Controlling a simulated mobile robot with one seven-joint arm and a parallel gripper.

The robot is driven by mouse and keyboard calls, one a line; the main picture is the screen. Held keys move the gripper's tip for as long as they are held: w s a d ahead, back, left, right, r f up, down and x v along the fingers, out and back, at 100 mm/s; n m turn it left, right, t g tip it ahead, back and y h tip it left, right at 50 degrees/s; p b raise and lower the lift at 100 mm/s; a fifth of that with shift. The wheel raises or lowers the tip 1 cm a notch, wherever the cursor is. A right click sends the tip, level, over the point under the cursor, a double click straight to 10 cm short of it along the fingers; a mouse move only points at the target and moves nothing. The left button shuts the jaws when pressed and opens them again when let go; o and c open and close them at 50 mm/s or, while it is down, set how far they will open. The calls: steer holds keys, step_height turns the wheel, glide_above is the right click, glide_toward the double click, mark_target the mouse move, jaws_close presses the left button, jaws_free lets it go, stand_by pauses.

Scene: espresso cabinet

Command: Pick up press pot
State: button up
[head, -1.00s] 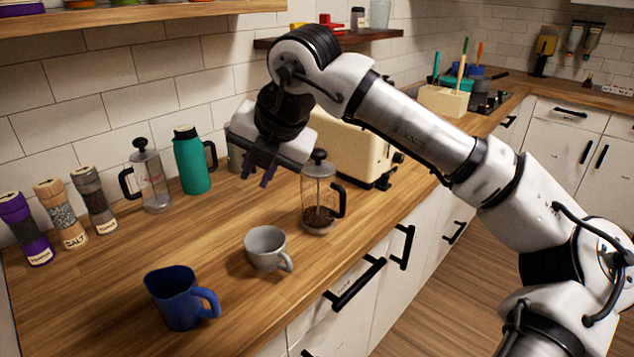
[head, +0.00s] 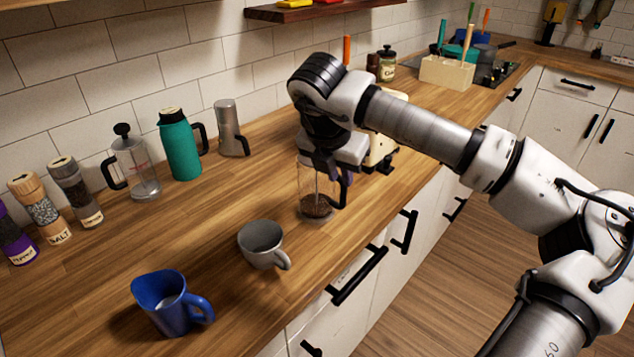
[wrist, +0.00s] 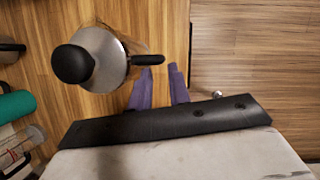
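A glass press pot (head: 314,206) with dark grounds in its base stands upright on the counter near the front edge. My gripper (head: 335,178) is over its upper part and hides its lid in the head view. In the wrist view the pot's round black knob and steel lid (wrist: 105,57) show from above, left of the fingers. Its black handle (wrist: 147,60) reaches right, close to the tips of my gripper (wrist: 160,72). The two purple fingers are apart with an empty gap between them. I cannot tell whether a finger touches the handle. A second, empty press pot (head: 135,168) stands at the back left.
A grey mug (head: 259,246) and a blue mug (head: 165,302) stand front left. A teal flask (head: 181,150), a grey pot (head: 228,130) and grinders (head: 76,193) line the wall. A cream toaster (head: 383,150) stands behind my gripper.

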mark_target(342, 185)
steer(key=shift+p+x, duration=1.25)
steer(key=shift+x, duration=1.35)
steer(key=shift+s, duration=0.1)
jaws_close()
steer(key=shift+a, duration=0.1)
